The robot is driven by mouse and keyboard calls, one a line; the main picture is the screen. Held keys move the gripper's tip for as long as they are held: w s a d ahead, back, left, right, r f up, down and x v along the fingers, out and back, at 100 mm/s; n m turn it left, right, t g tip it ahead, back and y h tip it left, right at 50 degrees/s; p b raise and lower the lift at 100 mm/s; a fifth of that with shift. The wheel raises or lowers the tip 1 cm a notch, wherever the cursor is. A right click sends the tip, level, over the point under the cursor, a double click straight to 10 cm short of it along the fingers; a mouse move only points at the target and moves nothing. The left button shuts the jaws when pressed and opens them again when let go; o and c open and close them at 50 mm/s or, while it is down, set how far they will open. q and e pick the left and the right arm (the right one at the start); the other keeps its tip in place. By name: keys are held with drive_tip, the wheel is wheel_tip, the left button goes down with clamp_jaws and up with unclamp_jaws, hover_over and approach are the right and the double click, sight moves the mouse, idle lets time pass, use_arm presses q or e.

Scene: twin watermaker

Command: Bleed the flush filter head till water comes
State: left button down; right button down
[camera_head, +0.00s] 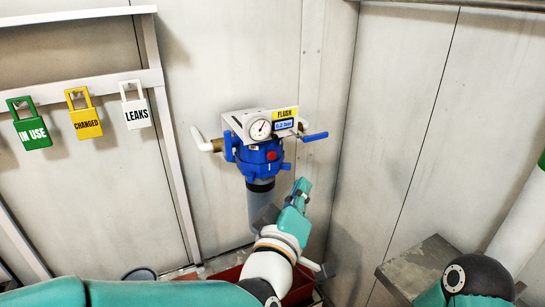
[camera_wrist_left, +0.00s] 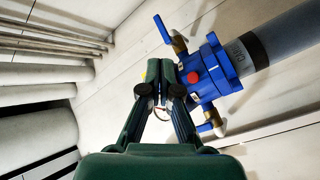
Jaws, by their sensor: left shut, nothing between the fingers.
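The blue flush filter head (camera_head: 262,158) is on the back wall above a grey filter bowl (camera_head: 262,205). A red button (camera_head: 272,155) is on its front. The red button also shows in the left wrist view (camera_wrist_left: 192,77), just right of my fingertips. My left gripper (camera_head: 303,187) is shut and empty, in front of and a little below right of the head. In the left wrist view, its fingertips (camera_wrist_left: 160,74) overlap the edge of the head; I cannot tell whether they touch it. No water is visible. My right gripper is not in view.
A white panel above the head carries a round gauge (camera_head: 260,129), a small display (camera_head: 284,125) and a yellow FLUSH label (camera_head: 285,113). A blue lever handle (camera_head: 315,136) sticks out right. Padlock-shaped tags (camera_head: 84,122) hang left. A red tray (camera_head: 228,275) lies below.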

sight(272, 155)
use_arm(q)
drive_tip(key=shift+w, duration=0.1)
drive_tip(key=shift+w+a, duration=0.6)
drive_tip(key=shift+w, duration=0.7)
drive_tip(key=shift+w+a, duration=0.65)
drive_tip(key=shift+w, duration=0.65)
drive_tip(key=shift+w+a, duration=0.6)
drive_tip(key=shift+w, duration=0.7)
drive_tip(key=shift+w+a, duration=0.15)
drive_tip(key=shift+w, duration=0.2)
drive_tip(key=shift+w+a+r+b, duration=0.1)
drive_tip(key=shift+w+a+b, duration=0.1)
drive_tip(key=shift+w+b, duration=0.25)
